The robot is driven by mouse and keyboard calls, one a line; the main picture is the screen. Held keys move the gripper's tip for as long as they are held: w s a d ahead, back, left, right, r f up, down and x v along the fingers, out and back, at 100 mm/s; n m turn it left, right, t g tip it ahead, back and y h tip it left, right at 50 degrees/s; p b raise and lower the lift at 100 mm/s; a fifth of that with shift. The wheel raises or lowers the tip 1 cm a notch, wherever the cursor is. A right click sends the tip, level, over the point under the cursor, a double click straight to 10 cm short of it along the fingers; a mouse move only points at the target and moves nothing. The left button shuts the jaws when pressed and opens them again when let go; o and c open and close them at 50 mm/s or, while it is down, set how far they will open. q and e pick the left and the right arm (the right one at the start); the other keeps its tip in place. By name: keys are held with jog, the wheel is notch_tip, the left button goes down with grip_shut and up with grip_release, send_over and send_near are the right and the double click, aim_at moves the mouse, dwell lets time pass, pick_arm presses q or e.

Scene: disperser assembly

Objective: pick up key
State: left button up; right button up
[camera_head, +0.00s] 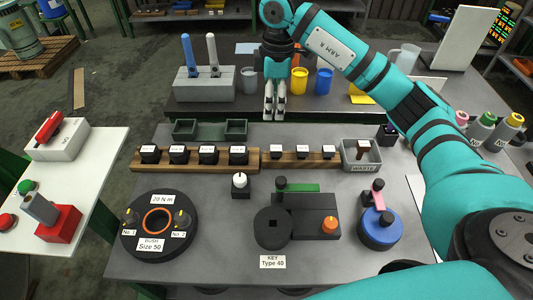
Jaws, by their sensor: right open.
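A white label (272,262) reading "KEY Type 40" lies at the front of the grey bench, below a dark fixture (316,222) with a round black disc (272,228), a green bar and an orange knob. I cannot make out a separate key for certain. Black blocks with white labels (209,155) stand in a row on a wooden rack (190,168); their print is too small to read. My right gripper (275,117) points down, open and empty, behind the rack and above the bench's back part. My left gripper is not in view.
A black ring fixture (135,246) sits front left, a blue round one (380,236) front right. A grey block (203,87), cups and bottles stand behind. My right arm spans the right side.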

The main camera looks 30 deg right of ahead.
jog(key=p, duration=0.3)
send_over(276, 148)
jog(key=shift+m+h, duration=0.3)
jog(key=f, duration=1.2)
jog(key=shift+s+f, duration=0.1)
jog(key=shift+s, duration=0.1)
jog(key=f+p, duration=0.1)
jog(key=f, duration=0.3)
jog(key=shift+w+f+p, duration=0.1)
jog(key=shift+w+p, duration=0.1)
jog(key=shift+p, duration=0.1)
jog(key=shift+f, duration=0.55)
jog(key=shift+r, duration=0.1)
grip_shut()
